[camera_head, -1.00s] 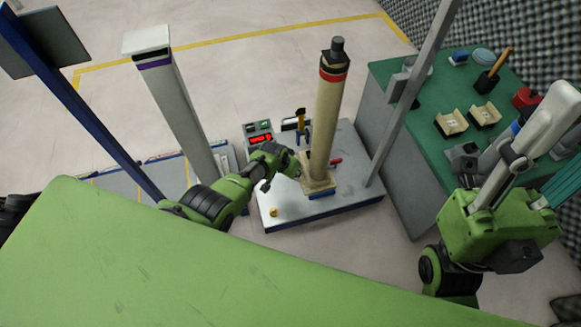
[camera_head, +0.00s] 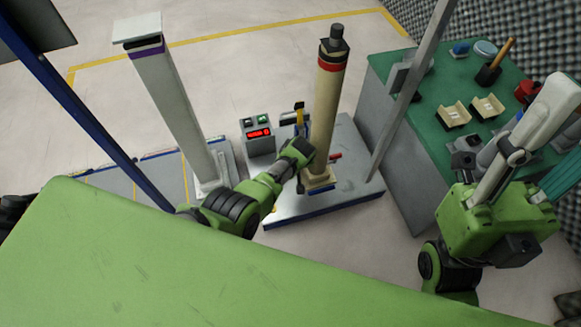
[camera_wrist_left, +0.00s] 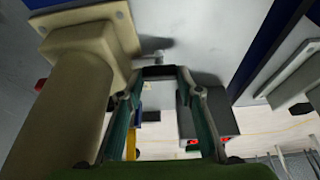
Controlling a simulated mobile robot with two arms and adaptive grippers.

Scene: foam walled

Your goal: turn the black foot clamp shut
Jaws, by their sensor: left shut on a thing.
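The black foot clamp (camera_wrist_left: 158,72) shows in the left wrist view as a small dark piece beside the tan column's square foot (camera_wrist_left: 100,32). My left gripper (camera_wrist_left: 160,75) is shut on it, one fingertip on each side. In the head view my left gripper (camera_head: 299,157) is low beside the tan column (camera_head: 325,115) and hides the clamp. The column stands upright on a grey plate (camera_head: 348,195).
A control box with a red display (camera_head: 259,134) stands behind my left gripper. A red-tipped part (camera_head: 335,156) is right of the column. A pale pillar (camera_head: 175,110) stands left, a slanted grey post (camera_head: 412,90) right. A green-topped bench (camera_head: 440,85) holds small items.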

